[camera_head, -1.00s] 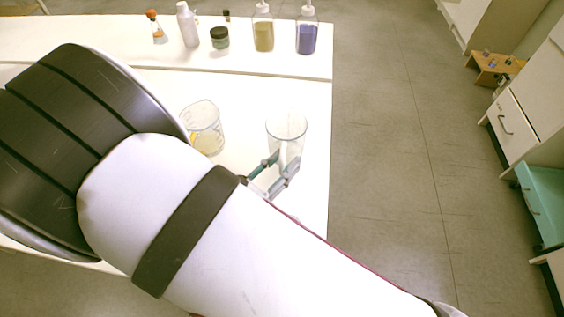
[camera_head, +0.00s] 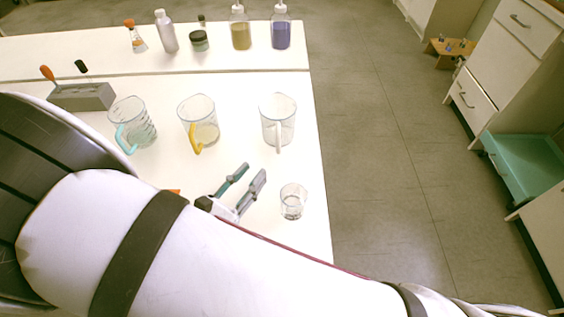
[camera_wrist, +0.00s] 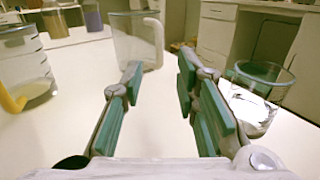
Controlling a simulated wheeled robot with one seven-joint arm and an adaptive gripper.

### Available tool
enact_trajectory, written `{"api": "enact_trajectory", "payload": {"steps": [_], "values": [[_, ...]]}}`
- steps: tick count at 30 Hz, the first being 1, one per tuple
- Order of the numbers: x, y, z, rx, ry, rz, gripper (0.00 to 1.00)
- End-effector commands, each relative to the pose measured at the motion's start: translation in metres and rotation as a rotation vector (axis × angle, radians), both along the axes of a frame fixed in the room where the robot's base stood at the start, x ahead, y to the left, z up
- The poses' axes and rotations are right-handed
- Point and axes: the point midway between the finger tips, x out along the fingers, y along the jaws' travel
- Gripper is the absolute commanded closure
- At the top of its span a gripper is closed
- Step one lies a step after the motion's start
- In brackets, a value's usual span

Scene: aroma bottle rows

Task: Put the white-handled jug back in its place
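The white-handled jug (camera_head: 277,112) is clear and stands upright on the white table, at the right end of a row of jugs. Its white handle faces toward my gripper side. It also shows in the wrist view (camera_wrist: 134,38), ahead of the fingers. My gripper (camera_head: 246,178) is open and empty, apart from the jug and on the near side of it. In the wrist view its two green-padded fingers (camera_wrist: 158,78) are spread with bare table between them.
A yellow-handled jug (camera_head: 198,112) and a teal-handled jug (camera_head: 132,122) stand left of it. A small clear glass (camera_head: 292,203) stands close right of my gripper. A grey block (camera_head: 84,97) is further left. Bottles (camera_head: 240,32) line the back shelf. The table's right edge is near.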

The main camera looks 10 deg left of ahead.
Motion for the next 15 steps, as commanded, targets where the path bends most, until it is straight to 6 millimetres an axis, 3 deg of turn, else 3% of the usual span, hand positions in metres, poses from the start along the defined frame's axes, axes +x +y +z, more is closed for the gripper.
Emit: {"api": "enact_trajectory", "payload": {"steps": [8, 11, 15], "values": [[0.003, -0.004, 0.004, 0.012, 0.002, -0.021, 0.72], [0.014, -0.02, 0.02, 0.061, 0.011, -0.102, 0.72], [0.036, -0.07, 0.059, 0.198, 0.032, -0.324, 0.72]]}}
